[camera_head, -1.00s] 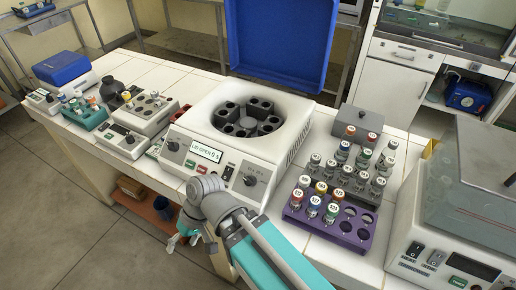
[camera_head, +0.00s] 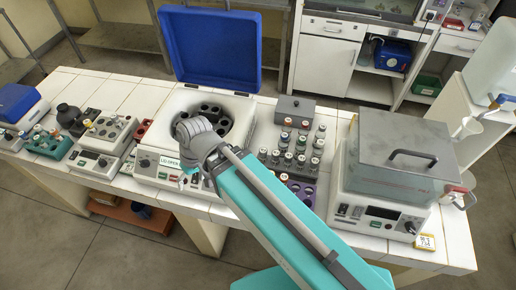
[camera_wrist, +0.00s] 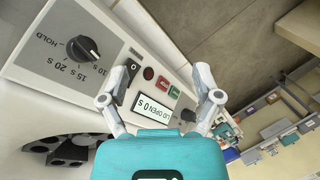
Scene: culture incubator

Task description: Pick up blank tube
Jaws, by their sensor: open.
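Several capped tubes (camera_head: 301,142) stand in a grey rack right of the centrifuge. A purple rack (camera_head: 308,196) in front of it is partly hidden by my arm. The caps are too small to read, so I cannot tell which tube is the blank. My gripper (camera_wrist: 167,70) is open and empty in the wrist view, its fingers spread in front of the centrifuge's control panel (camera_wrist: 60,75). In the head view my gripper is mostly hidden behind my arm, near the front of the centrifuge, left of the racks.
The centrifuge (camera_head: 247,112) has its blue lid (camera_head: 212,45) open; its display (camera_head: 170,163) reads LID OPEN. A bath with a grey lid (camera_head: 400,140) stands at the right. A small mixer (camera_head: 95,163) and a teal rack (camera_head: 50,148) stand at the left. A grey block (camera_head: 295,106) stands behind the tubes.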

